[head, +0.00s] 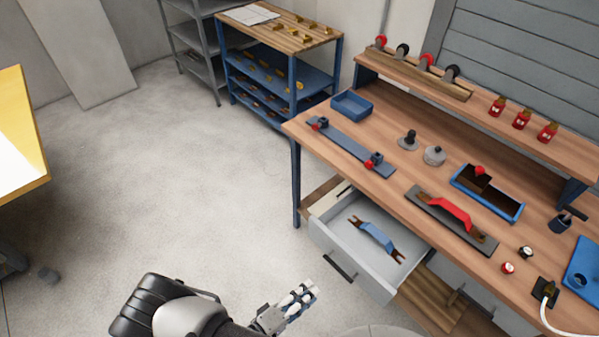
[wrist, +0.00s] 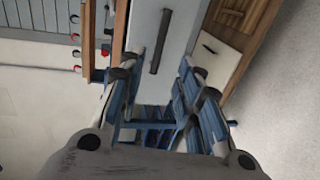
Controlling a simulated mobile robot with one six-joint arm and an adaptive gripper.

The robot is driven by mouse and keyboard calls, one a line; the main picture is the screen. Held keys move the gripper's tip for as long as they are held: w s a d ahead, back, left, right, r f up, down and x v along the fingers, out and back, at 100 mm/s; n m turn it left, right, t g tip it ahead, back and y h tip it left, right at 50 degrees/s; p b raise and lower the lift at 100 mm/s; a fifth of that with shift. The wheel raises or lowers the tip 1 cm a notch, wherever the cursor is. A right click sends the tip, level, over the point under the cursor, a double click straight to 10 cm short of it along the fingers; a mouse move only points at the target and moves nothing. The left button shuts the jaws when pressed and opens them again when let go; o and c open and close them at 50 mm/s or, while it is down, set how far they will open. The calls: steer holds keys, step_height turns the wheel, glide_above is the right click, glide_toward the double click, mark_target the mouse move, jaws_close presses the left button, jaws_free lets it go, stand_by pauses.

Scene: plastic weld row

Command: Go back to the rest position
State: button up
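My gripper (head: 301,295) is low in front of the workbench, over the floor, just below and left of the open drawer (head: 325,237) in the head view. In the wrist view its two fingers (wrist: 160,76) stand apart with dark tips, and I see nothing held between them. My black and grey forearm reaches in from the bottom edge. A blue two-ended part (head: 377,237) with brown forked ends lies in the drawer, apart from my gripper. The drawer front with its dark handle (wrist: 161,41) shows beyond the fingertips in the wrist view.
The workbench (head: 392,188) carries a red-handled tool (head: 450,214), a blue box with dark compartments (head: 487,193), a blue tray (head: 351,105) and a clamp bar (head: 349,145). A blue shelf unit (head: 283,69) stands behind. A yellow-edged table (head: 22,140) is at left. Floor between is clear.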

steer(key=w+d+r+m+g+y, duration=0.1)
steer(key=d+r+m+g+y, duration=0.3)
steer(key=r, duration=0.8)
steer(key=w+r+m+g, duration=0.2)
steer(key=r+g, duration=0.4)
steer(key=r, duration=0.6)
steer(key=s+d+r+t+y, duration=0.2)
steer(key=s+d+r+y, duration=0.1)
steer(key=r, duration=0.6)
steer(key=s+d+r+m+t+y, duration=0.1)
steer(key=s+d+r+t+y, duration=0.2)
steer(key=s+r+y, duration=0.2)
steer(key=shift+s+r+m, duration=0.3)
steer(key=shift+s+r, duration=0.4)
steer(key=shift+r, duration=1.2)
steer(key=shift+d, duration=0.2)
